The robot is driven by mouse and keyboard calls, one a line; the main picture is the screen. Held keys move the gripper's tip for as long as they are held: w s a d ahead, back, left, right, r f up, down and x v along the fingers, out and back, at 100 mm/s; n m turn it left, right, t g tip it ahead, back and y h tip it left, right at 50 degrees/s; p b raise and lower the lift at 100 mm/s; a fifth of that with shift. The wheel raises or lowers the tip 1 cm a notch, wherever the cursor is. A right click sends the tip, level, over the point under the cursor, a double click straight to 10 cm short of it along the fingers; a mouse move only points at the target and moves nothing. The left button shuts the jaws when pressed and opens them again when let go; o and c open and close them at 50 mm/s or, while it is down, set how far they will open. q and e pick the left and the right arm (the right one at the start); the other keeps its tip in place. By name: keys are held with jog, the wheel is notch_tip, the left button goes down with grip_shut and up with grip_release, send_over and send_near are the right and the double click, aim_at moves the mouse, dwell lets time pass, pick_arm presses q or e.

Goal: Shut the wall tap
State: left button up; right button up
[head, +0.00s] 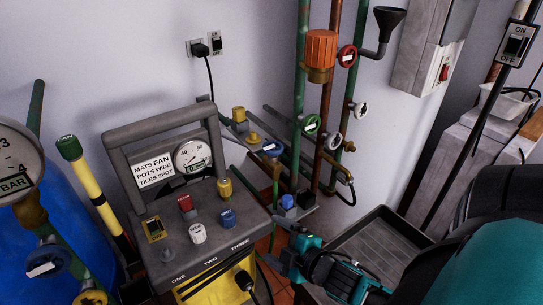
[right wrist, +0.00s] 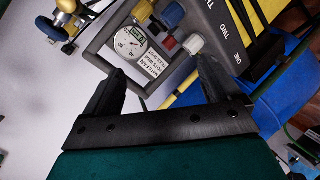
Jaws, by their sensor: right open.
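My right gripper (head: 284,243) is low in the middle, below and apart from these wheels. In the right wrist view its two fingers (right wrist: 158,82) are spread with nothing between them. My left gripper is out of view.
A grey console (head: 205,246) with a gauge (head: 193,157), knobs and a frame handle stands left of my right gripper. A dark tray (head: 380,245) lies right of the pipes. A switch box (head: 428,50) hangs on the wall. A large gauge (head: 14,165) is at far left.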

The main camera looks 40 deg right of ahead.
jog(key=w+d+r+n+t+b, duration=0.1)
jog(key=w+d+n+t+b, duration=0.15)
jog(key=d+n, duration=0.35)
jog(key=w+d+r+n+t+b, duration=0.1)
jog(key=w+d+r+n+b, duration=0.15)
jog(key=d+n, duration=0.3)
jog(key=n+y+b, duration=0.2)
jog(key=n+b, duration=0.3)
jog(key=n, duration=0.9)
send_near(281, 151)
jog(key=shift+t, duration=0.35)
jog(key=w, duration=0.7)
jog(key=w+a, duration=0.1)
jog(key=w, duration=0.2)
jog(key=shift+w+f+b, duration=0.2)
jog(key=shift+w+b, duration=0.2)
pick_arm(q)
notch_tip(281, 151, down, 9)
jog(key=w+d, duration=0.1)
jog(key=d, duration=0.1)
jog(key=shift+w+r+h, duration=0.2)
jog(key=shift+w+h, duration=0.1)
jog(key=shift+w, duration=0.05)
pick_arm(e)
jog(key=shift+w+a, duration=0.15)
jog(key=shift+w, duration=0.75)
jog(key=shift+c, duration=0.5)
